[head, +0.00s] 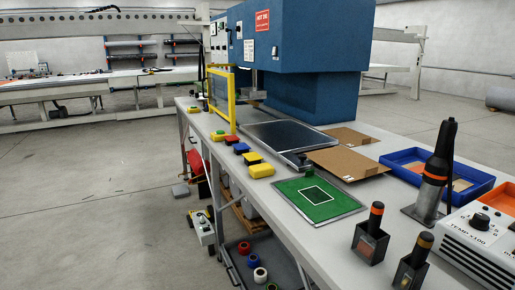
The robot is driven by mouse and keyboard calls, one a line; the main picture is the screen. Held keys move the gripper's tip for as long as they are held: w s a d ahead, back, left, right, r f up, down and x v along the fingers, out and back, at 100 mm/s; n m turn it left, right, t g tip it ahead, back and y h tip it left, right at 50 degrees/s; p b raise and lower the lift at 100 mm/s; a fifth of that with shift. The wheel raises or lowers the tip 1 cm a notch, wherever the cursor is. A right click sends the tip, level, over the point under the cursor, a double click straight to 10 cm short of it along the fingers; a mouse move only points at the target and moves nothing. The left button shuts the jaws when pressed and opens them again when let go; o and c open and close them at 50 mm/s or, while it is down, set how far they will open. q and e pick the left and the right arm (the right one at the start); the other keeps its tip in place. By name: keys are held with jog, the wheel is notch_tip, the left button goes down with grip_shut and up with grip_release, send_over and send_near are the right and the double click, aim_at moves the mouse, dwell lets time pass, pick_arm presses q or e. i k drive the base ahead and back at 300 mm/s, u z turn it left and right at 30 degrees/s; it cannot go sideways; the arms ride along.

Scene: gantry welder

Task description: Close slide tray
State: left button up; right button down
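The slide tray appears to be the dark flat plate with a light metal rim (282,137) on the workbench, in front of the blue welder (310,50). It lies out on the bench top, clear of the welder's body at its near end. A small dark fitting (300,161) sits at its near corner. Whether its far end reaches under the welder head is hard to tell. Neither of my grippers shows in the head view.
A green mat with a white rectangle (290,188) lies nearer on the bench. Brown cardboard sheets (350,161) lie right of the tray. Colored buttons (241,148) line the left edge. A yellow-framed guard (232,100) stands behind. A blue bin (481,188) and soldering tools (433,180) are at right.

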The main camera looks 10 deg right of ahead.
aim_at(284, 137)
jog(key=u, duration=1.4)
jog(key=i, duration=2.15)
jog(key=z, duration=1.7)
